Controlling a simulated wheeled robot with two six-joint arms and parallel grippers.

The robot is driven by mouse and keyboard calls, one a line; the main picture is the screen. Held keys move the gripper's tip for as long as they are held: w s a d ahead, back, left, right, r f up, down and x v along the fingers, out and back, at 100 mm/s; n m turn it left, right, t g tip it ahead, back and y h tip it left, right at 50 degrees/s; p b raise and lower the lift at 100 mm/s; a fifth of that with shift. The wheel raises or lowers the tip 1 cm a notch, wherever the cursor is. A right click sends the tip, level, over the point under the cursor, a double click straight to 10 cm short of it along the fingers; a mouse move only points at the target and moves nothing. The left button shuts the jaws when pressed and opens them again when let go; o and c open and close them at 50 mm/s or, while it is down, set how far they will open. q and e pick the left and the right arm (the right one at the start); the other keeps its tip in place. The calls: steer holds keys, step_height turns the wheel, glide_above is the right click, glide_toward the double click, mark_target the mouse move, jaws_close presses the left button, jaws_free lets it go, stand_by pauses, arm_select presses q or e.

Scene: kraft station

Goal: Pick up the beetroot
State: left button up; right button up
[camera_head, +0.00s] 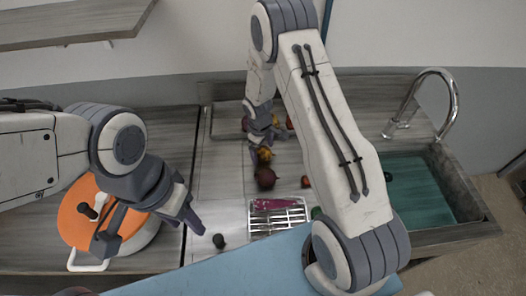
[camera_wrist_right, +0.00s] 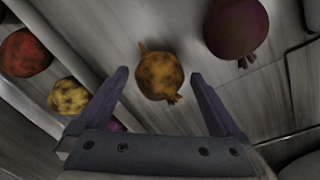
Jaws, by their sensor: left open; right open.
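A dark purple-red round root (camera_head: 265,178), which looks like the beetroot, lies on the grey counter. In the right wrist view it (camera_wrist_right: 236,28) is at the upper right with its stem end towards me. My right gripper (camera_head: 262,138) is open and empty behind it in the head view. In the right wrist view a mottled yellow root (camera_wrist_right: 160,74) shows between the open fingers (camera_wrist_right: 160,78); I cannot tell how far below them it is. My left gripper (camera_head: 190,217) hangs over the counter beside the pot; its fingers overlap in the picture.
A slotted metal rack (camera_head: 290,218) holds a magenta item (camera_head: 270,204). A small red item (camera_head: 305,182) and a dark item (camera_head: 218,241) lie nearby. A pot with an orange lid (camera_head: 75,222) stands left, a sink (camera_head: 420,190) right. Other roots (camera_wrist_right: 68,96) lie behind a ledge.

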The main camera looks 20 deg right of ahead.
steer(key=shift+f, duration=0.25)
steer(key=c, duration=1.3)
steer(key=shift+c, duration=0.2)
steer(key=shift+r, duration=0.2)
